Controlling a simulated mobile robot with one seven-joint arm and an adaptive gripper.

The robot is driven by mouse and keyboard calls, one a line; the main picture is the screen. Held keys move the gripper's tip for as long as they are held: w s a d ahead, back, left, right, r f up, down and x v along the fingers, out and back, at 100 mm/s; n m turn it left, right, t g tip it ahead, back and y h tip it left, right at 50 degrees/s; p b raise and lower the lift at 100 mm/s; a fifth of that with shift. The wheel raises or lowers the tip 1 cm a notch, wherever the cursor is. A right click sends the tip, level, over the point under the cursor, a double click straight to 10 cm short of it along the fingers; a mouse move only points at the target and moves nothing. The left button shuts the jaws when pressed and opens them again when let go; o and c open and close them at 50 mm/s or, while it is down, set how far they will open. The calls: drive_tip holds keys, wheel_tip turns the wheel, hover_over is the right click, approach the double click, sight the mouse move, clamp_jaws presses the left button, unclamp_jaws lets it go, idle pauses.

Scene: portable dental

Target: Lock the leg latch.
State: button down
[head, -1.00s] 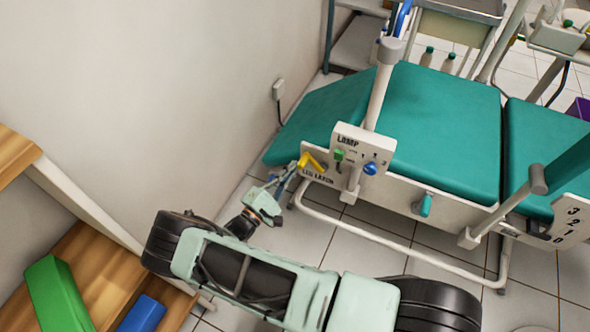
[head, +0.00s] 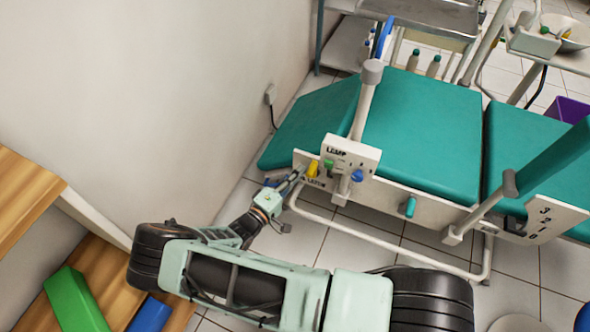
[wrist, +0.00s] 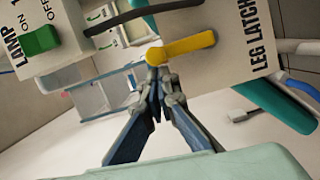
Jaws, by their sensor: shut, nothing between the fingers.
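The yellow leg latch lever (head: 312,169) is on the white panel at the near side of the green dental chair. In the wrist view the lever (wrist: 181,47) lies nearly level across the panel, beside the printed words LEG LATCH (wrist: 261,35). My gripper (head: 294,180) is at the panel's left part, close to the lever. In the wrist view my gripper (wrist: 155,65) is shut and empty, its tips at the lever's left end. They seem to touch it, but contact is not certain.
A green lamp switch (wrist: 42,40) and a blue knob (head: 357,175) are on the neighbouring LAMP panel (head: 350,152). A chair post (head: 363,105) rises behind it. A wall stands at left, and a wooden shelf (head: 100,265) with blocks is at lower left.

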drive_tip(key=shift+d, duration=0.2)
idle(0.5)
drive_tip(key=s+a+r, duration=0.1)
drive_tip(key=s+a, duration=0.6)
drive_tip(key=a, duration=0.2)
drive_tip(key=shift+a+b, duration=0.2)
drive_tip(key=shift+b, duration=0.15)
